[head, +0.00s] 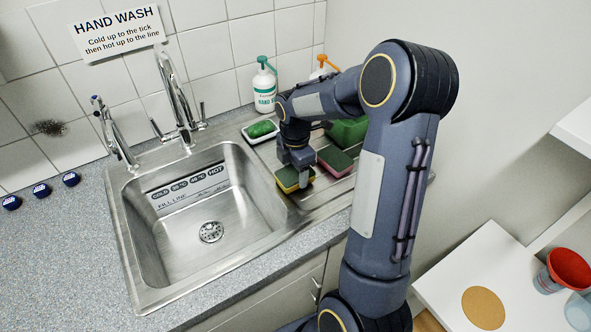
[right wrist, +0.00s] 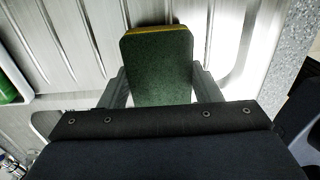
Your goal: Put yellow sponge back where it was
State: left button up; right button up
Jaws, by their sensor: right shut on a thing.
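The yellow sponge (head: 287,187), with a dark green scouring top, is at the left part of the ribbed drainboard, beside the sink basin. My right gripper (head: 296,171) reaches down over it and is shut on it. In the right wrist view the sponge's green face (right wrist: 158,62) fills the space between the two fingers, with a thin yellow edge at its far end. I cannot tell whether the sponge touches the drainboard. A pink sponge (head: 336,164) with a green top lies just to the right on the drainboard. My left gripper is not in view.
The steel sink basin (head: 185,256) is empty. A white dish with a green bar (head: 262,129), a white-and-green pump bottle (head: 264,84) and a green container (head: 347,132) stand behind the gripper. My right arm hides part of the drainboard.

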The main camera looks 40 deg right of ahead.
aim_at(295, 172)
jog(key=shift+f+b, duration=0.3)
jog(key=shift+f, duration=0.15)
jog(key=o, duration=0.9)
jog(key=shift+r, duration=0.1)
jog(key=shift+o, duration=0.2)
notch_tip(295, 172, up, 12)
jog(key=s+a+m+t+y, duration=0.3)
jog(key=s+a+m+t, duration=0.2)
jog(key=s+a+m, duration=1.1)
jog(key=s+m, duration=0.2)
jog(key=s, duration=0.2)
jog(key=shift+a+m+t+y, duration=0.15)
jog(key=shift+m+t+y, duration=0.15)
jog(key=shift+y, duration=0.1)
jog(key=shift+s, duration=0.1)
